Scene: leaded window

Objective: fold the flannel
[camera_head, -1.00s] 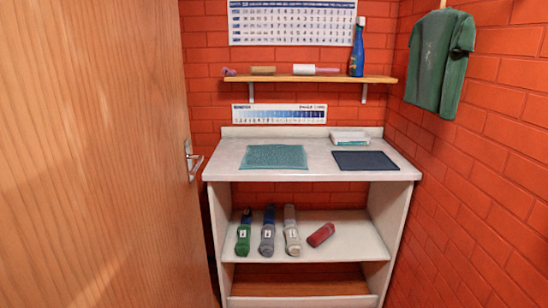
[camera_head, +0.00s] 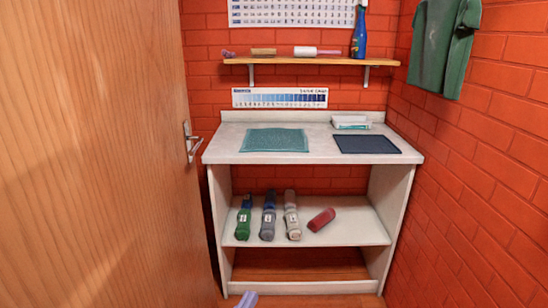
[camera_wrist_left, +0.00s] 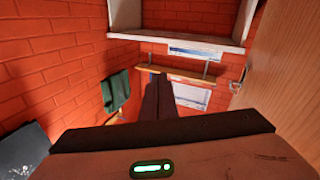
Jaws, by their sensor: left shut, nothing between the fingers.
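The flannel, a teal textured cloth (camera_head: 275,140), lies flat and spread out on the left part of the white counter (camera_head: 222,150). My left gripper (camera_head: 245,300) shows only as a small pale tip at the bottom edge of the head view, low and well apart from the flannel. In the left wrist view its two dark fingers (camera_wrist_left: 159,97) are pressed together with nothing between them. The flannel cannot be made out in the left wrist view. My right gripper is in neither view.
A dark blue mat (camera_head: 366,144) and a small white box (camera_head: 351,122) are on the counter's right. Bottles (camera_head: 268,218) and a red item (camera_head: 321,220) lie on the shelf below. A wooden door (camera_head: 95,150) stands left; a brick wall (camera_head: 480,170) is right.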

